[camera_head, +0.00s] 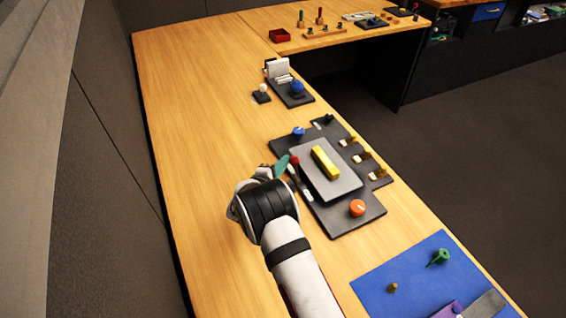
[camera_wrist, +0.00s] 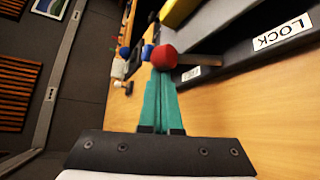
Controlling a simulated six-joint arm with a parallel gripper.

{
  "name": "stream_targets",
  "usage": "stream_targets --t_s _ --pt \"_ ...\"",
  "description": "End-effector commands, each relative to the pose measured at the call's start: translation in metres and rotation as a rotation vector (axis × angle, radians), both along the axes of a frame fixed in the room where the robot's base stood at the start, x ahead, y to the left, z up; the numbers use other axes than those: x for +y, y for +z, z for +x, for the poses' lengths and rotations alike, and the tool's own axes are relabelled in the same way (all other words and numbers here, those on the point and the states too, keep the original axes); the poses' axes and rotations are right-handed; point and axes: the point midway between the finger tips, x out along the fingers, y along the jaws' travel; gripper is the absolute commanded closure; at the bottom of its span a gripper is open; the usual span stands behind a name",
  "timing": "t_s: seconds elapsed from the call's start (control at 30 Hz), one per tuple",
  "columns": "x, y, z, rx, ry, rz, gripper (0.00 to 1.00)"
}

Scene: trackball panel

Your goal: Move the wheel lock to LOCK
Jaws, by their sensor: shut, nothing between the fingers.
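The wheel lock appears to be the lever with a red ball knob (camera_head: 295,160) on the left side of the dark trackball panel (camera_head: 349,222). In the wrist view the red knob (camera_wrist: 163,57) is at the fingertips, with a short dark stem to its right. A white LOCK label (camera_wrist: 283,33) is on the panel edge at right; a second small label (camera_wrist: 191,74) is too small to read. My gripper (camera_head: 283,162) has teal fingers shut together and empty, tips at or very near the knob. I cannot tell whether they touch; the tips (camera_wrist: 161,74) partly overlap the knob.
The panel also carries a raised grey plate with a yellow bar (camera_head: 325,162), an orange knob (camera_head: 357,208), a blue knob (camera_head: 298,132) and several brass-coloured levers (camera_head: 362,156). A blue mat (camera_head: 393,273) lies at front right. The wooden table left of the panel is clear.

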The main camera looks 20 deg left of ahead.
Motion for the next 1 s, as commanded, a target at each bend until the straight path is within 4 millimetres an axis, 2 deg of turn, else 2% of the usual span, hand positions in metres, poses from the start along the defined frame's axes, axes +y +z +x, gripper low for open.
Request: stream_targets --t_s 0.53,1.0 --pt "-0.007 0.006 -0.006 -0.001 -0.002 -0.001 1.00" --pt "-0.027 0.012 -0.026 0.000 -0.002 -0.001 1.00"
